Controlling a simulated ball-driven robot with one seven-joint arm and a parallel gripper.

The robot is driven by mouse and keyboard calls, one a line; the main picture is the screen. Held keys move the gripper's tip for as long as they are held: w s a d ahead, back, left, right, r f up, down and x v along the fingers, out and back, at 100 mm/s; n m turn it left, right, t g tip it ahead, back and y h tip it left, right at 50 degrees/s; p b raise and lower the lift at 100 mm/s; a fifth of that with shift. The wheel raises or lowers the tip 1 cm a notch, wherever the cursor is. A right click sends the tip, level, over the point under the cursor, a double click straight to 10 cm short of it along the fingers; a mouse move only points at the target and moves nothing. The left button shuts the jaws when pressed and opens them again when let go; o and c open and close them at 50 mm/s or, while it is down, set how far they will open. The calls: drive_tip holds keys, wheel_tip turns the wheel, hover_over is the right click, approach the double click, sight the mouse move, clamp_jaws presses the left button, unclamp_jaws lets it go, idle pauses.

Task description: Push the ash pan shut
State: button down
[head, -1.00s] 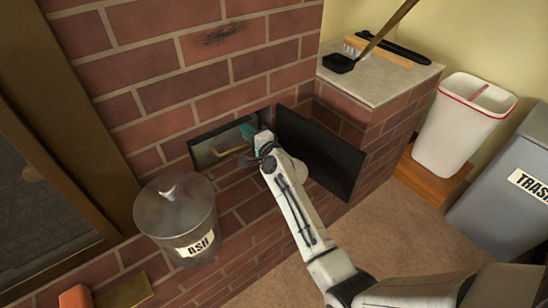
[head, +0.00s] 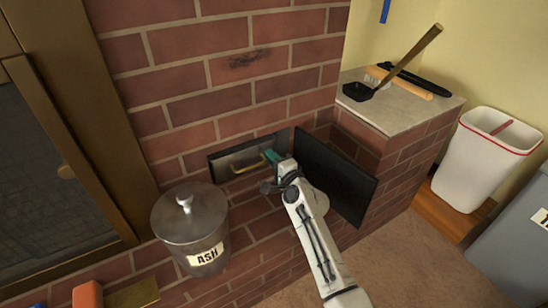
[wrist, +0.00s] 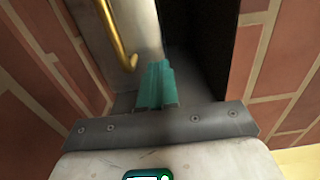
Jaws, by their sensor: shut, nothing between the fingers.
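The ash pan (head: 240,162) is a grey metal piece with a brass handle (head: 250,164), set in a rectangular opening in the brick wall. My gripper (head: 271,156) has teal fingers, closed together and empty, at the pan's right side, right of the handle. In the wrist view the shut fingers (wrist: 156,84) point toward the pan's grey front (wrist: 132,62), with the brass handle (wrist: 116,35) to their left. A dark gap (wrist: 205,50) shows right of the pan. I cannot tell whether the fingers touch it. My wrist hides part of the opening.
A black door (head: 335,177) stands open right of the opening, close to my arm. A lidded ash bucket (head: 190,225) stands at lower left. A brick ledge (head: 400,104) holds a shovel and brush. A white bin (head: 487,160) and grey trash bin (head: 515,240) stand right.

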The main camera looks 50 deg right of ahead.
drive_tip(key=p+v, duration=0.2)
drive_tip(key=v, duration=0.8)
drive_tip(key=shift+s, duration=0.1)
drive_tip(key=s+a+f+n+g+y, duration=0.1)
drive_tip(key=a+n+y, duration=0.1)
drive_tip(key=a, duration=0.1)
drive_tip(key=s+a+f+n+g+y, duration=0.1)
drive_tip(key=a+n+y, duration=0.1)
drive_tip(key=a+n, duration=0.1)
drive_tip(key=a+f+n+g+y, duration=0.1)
drive_tip(key=a+f+n, duration=0.1)
drive_tip(key=a+n, duration=0.1)
drive_tip(key=shift+s+a+y, duration=0.4)
drive_tip(key=shift+a, duration=0.25)
drive_tip(key=s+a+f+n+g+y, duration=0.1)
drive_tip(key=s+a+f+n+g, duration=0.3)
drive_tip(key=s, duration=0.3)
drive_tip(key=s+a+f+n+g, duration=0.1)
drive_tip(key=s+a+n+g, duration=0.35)
drive_tip(key=s, duration=0.25)
drive_tip(key=s+r+n+g+h, duration=0.15)
drive_tip(key=s+n+g, duration=0.3)
drive_tip(key=s, duration=0.65)
wheel_tip(320, 180, up, 33)
drive_tip(key=p, duration=3.4)
drive_tip(key=shift+s+d+r, duration=0.2)
drive_tip(key=shift+s+d, duration=0.05)
drive_tip(key=shift+d, duration=0.2)
